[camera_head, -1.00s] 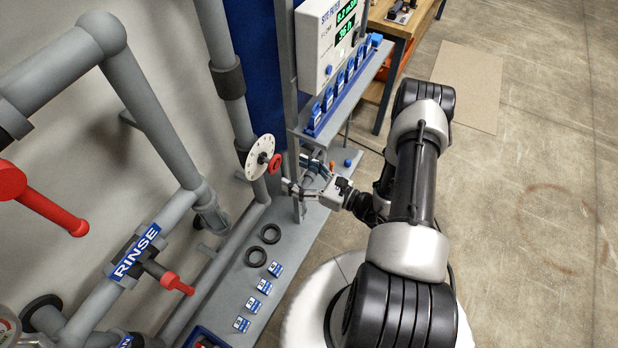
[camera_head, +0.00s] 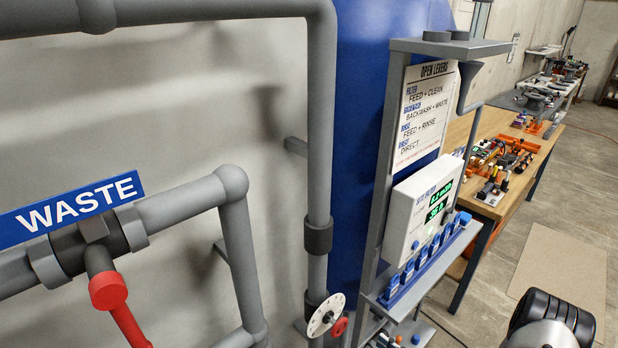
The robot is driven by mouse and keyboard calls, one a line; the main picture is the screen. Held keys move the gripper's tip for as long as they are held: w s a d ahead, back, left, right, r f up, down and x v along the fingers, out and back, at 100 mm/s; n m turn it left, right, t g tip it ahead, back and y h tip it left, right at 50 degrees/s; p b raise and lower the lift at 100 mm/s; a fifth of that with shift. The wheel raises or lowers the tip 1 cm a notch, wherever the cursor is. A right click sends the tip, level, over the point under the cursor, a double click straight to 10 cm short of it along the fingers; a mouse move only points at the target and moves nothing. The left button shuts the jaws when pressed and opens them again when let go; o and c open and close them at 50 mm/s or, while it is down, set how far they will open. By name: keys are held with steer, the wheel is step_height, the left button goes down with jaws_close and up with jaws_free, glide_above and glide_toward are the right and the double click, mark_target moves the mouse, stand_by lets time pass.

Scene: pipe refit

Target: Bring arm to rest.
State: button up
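My gripper is out of view in the head view now. Only a black and white link of my arm (camera_head: 548,322) shows at the bottom right corner. Whether the gripper holds anything is hidden below the frame. The round white dial plate with a red knob (camera_head: 327,315) sits at the bottom, near the grey pipe, left of my arm link and apart from it.
A grey post carries the meter box (camera_head: 423,208), a shelf with blue blocks (camera_head: 418,263) and a lever sign (camera_head: 424,114). A WASTE pipe with a red lever (camera_head: 110,291) is at left. A workbench (camera_head: 463,133) stands behind. Floor shows free at right.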

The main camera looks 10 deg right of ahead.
steer(key=s+a+r+n+g+y, duration=0.1)
steer(key=s+a+r+n+g, duration=0.2)
steer(key=a+r+n+g, duration=0.5)
steer(key=s+a+r+n+g+y, duration=0.1)
steer(key=s+a+r+n+g, duration=0.4)
steer(key=r+n, duration=0.55)
steer(key=s+d+r+n+t+h, duration=0.1)
steer(key=s+d+r+n+h, duration=0.2)
steer(key=s+r+n+h, duration=0.2)
steer(key=s+d+r+n+t+h, duration=0.2)
steer(key=s+r+n+h, duration=0.3)
steer(key=r, duration=0.4)
steer(key=d+n+h, duration=0.1)
steer(key=h, duration=0.1)
steer(key=shift+r+h, duration=0.2)
steer(key=shift+h, duration=0.2)
stand_by(1.5)
